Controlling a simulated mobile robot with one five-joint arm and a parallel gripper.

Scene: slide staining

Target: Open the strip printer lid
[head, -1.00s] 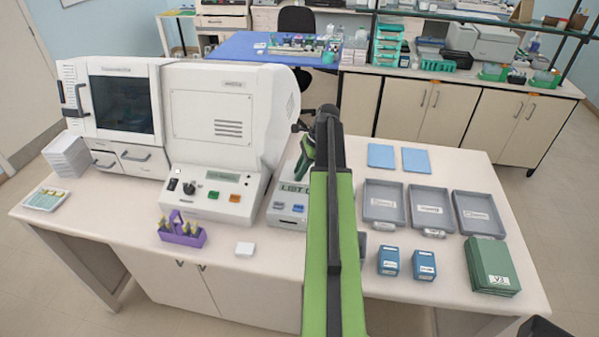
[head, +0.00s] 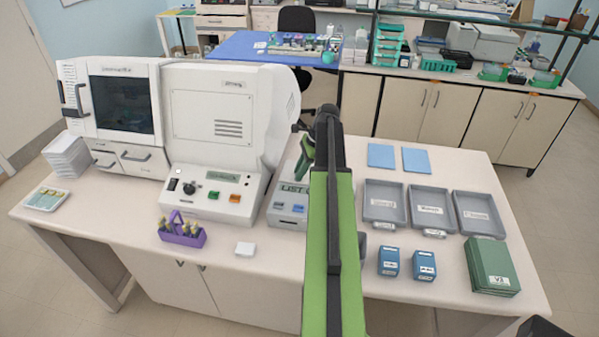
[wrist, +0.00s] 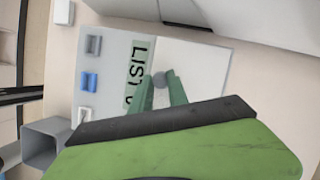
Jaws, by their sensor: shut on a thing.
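The strip printer (head: 284,217) is a small light-grey box with a "LIST" display and small buttons, on the bench right of the large white machine. In the wrist view, the printer (wrist: 100,58) shows its display and buttons at left, and its pale flat lid (wrist: 205,68) at right. A small round grey knob (wrist: 160,81) stands at the lid's edge beside the display. My gripper (wrist: 163,78) has its two green fingers shut on the knob, one on each side. In the head view, my arm hides most of the lid, and I cannot tell whether it is raised.
The large white machine (head: 225,120) stands close left of the printer. A purple rack (head: 183,236) and a white block (head: 245,249) lie in front. Grey trays (head: 431,223), blue boxes (head: 389,261) and a green box (head: 492,268) stand to the right.

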